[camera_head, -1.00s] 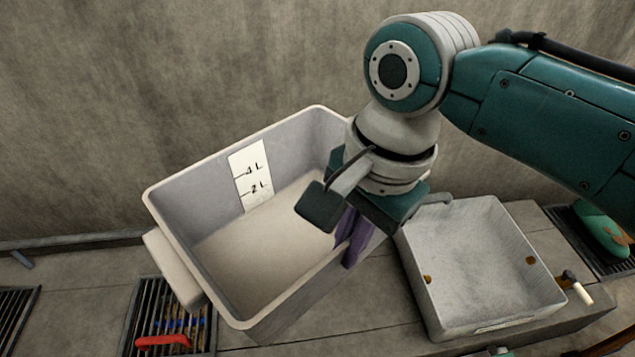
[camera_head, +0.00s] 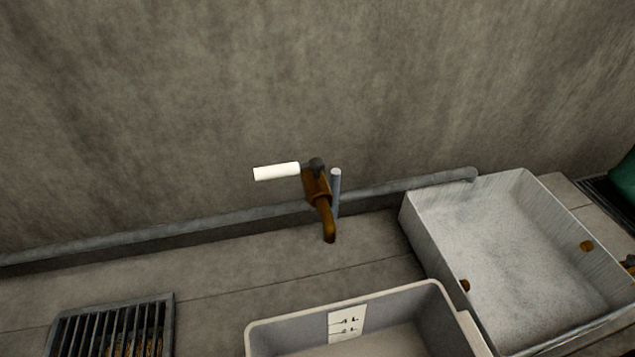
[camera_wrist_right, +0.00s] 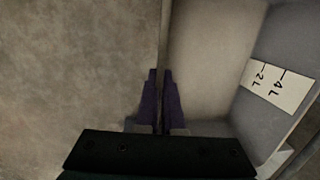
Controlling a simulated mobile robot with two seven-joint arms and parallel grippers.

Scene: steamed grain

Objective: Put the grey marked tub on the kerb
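The grey marked tub (camera_head: 288,336) is at the bottom edge of the head view, its near part cut off. Its inner wall carries a white label with 4 L and 2 L marks. In the right wrist view the tub (camera_wrist_right: 205,60) lies to the right of the fingers. My right gripper (camera_wrist_right: 161,80) has its purple fingers close together, on either side of the tub's wall, and appears shut on it. Grey stone paving (camera_head: 250,265) runs along the wall; I cannot tell which part is the kerb. My left gripper is in neither view.
A brown tap (camera_head: 318,190) with a white handle stands at the wall above the tub. A pale square basin (camera_head: 510,245) is close on the right. A metal grate (camera_head: 110,325) lies at lower left. The paving between grate and tub is clear.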

